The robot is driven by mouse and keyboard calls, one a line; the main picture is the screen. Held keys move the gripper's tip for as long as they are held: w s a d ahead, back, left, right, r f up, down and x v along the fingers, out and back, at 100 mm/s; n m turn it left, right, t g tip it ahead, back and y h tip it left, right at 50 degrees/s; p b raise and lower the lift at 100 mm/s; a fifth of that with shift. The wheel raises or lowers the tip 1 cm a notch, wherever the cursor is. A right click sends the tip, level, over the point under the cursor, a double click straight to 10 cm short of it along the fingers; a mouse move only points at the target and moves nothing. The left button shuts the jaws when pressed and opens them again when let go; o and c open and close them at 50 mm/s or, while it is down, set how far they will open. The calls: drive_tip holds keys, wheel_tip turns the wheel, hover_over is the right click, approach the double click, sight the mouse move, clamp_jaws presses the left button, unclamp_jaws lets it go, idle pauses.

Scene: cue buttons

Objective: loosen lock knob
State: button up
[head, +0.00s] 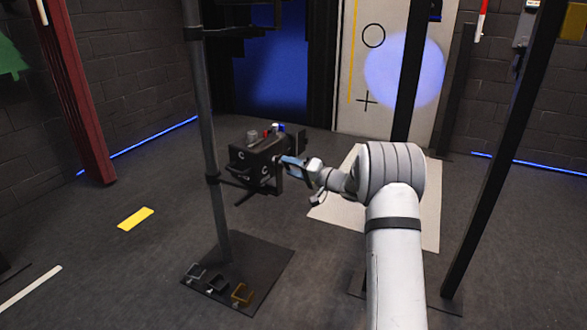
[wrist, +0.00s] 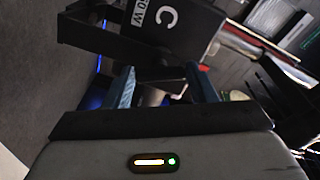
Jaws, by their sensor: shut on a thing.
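A black box (head: 248,162) marked with white C letters is mounted on a grey upright pole (head: 203,110). My gripper (head: 287,163) reaches it from the right, with its blue-grey fingers at the box's right side. In the wrist view, my gripper (wrist: 162,80) has its two fingers apart around a dark part beside the lettered face (wrist: 165,22). The gripped part, probably the lock knob, is mostly hidden in shadow and by the fingers. Its shape and turn angle cannot be told.
A dark post (head: 490,150) stands right of my arm. The floor by the yellow strip (head: 136,218) is clear.

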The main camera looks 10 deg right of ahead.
drive_tip(key=o, duration=1)
drive_tip(key=p+v, duration=0.2)
drive_tip(key=v, duration=0.5)
drive_tip(key=shift+s+d, duration=0.25)
drive_tip(key=shift+d, duration=0.05)
